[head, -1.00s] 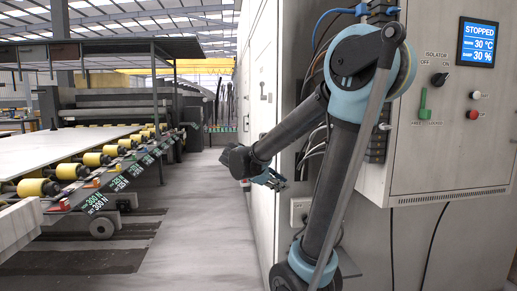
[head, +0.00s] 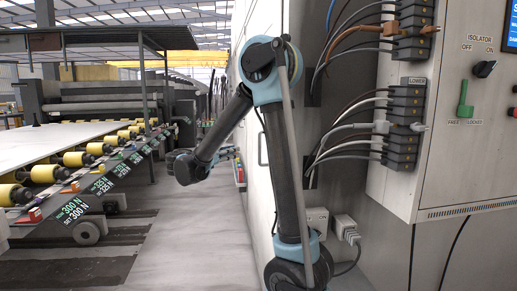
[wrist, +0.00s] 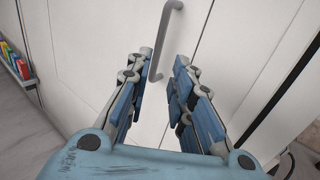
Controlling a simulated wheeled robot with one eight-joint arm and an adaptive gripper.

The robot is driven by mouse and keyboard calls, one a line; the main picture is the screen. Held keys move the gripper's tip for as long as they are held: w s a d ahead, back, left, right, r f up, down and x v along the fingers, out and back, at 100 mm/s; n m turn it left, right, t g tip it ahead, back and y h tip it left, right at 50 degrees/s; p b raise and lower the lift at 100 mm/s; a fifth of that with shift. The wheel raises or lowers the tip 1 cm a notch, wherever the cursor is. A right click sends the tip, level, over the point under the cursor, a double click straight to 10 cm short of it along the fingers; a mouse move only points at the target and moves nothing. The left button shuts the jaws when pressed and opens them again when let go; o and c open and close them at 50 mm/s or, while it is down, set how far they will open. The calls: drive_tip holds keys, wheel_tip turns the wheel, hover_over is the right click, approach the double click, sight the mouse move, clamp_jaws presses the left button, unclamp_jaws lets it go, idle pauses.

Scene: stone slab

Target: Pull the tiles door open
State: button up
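A white door (wrist: 225,45) fills much of the wrist view, with a seam running down beside a grey bar handle (wrist: 164,38). No label naming it as the tiles door can be read. In the head view the white door face (head: 255,115) is seen at a steep angle, with its handle (head: 261,149) beside my arm. My gripper (wrist: 164,58) is open and empty, its blue-padded fingers apart. The handle's lower end shows between the fingertips in the wrist view; I cannot tell the remaining depth. The gripper also shows in the head view (head: 234,153), left of the door face.
A control cabinet (head: 455,120) with wiring and terminal blocks (head: 404,125) stands at the right. A roller conveyor (head: 75,170) with yellow rollers runs along the left. Clear grey floor (head: 195,235) lies between. Coloured items (wrist: 14,60) show at the wrist view's left edge.

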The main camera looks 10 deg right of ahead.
hover_over(260, 162)
drive_tip(key=shift+w, duration=0.45)
drive_tip(key=shift+c, duration=0.2)
clamp_jaws()
